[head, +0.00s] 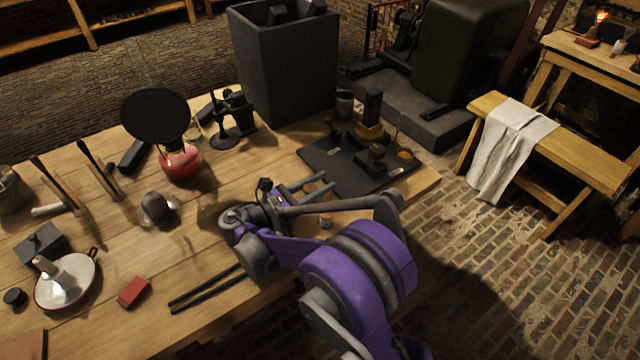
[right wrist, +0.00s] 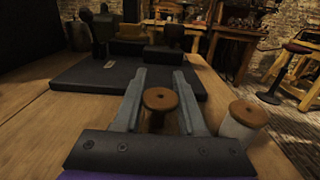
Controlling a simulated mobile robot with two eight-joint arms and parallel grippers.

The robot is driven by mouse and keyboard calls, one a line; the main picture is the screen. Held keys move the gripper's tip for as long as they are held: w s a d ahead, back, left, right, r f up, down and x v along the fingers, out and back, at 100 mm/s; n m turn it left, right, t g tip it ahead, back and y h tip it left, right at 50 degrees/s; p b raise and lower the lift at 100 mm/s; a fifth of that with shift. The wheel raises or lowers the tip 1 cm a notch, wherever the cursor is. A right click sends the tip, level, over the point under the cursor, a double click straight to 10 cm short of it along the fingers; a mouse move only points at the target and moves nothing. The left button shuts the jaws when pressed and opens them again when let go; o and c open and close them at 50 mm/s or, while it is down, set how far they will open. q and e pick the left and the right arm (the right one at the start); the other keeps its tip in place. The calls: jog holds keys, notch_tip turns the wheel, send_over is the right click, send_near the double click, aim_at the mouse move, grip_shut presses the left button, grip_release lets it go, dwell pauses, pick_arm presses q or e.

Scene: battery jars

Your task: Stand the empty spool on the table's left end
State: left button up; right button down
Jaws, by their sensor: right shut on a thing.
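The empty spool (right wrist: 161,99), a brown wooden spool with a round top and a hole, stands upright between the two fingers of my right gripper (right wrist: 158,95). The gripper is shut on it. In the head view the spool (head: 314,186) shows partly between the grey fingers (head: 312,188), near the table's right end. A second spool with white thread (right wrist: 240,121) stands just right of the fingers, apart from the first. The wooden table (head: 115,235) stretches to the left of my right arm. My left gripper is out of view.
A dark mat (head: 330,160) with metal pieces lies beyond the gripper. A red flask (head: 181,165), black stand (head: 235,125) and grey bin (head: 285,70) stand at the back. A white pan (head: 80,285), red box (head: 133,291) and dark rods (head: 205,290) occupy the left and front.

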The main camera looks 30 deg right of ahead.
jog(key=shift+c, duration=2.4)
grip_release()
jog(key=shift+s+a+f, duration=0.1)
jog(key=shift+s+f, duration=0.05)
jog(key=shift+f, duration=0.55)
jog(key=shift+r, duration=0.2)
jog(key=shift+r+p, duration=0.5)
jog(key=a, duration=1.1)
jog(key=shift+s+a+p, duration=0.3)
jog(key=shift+s+a, duration=0.05)
jog(key=shift+a, duration=0.05)
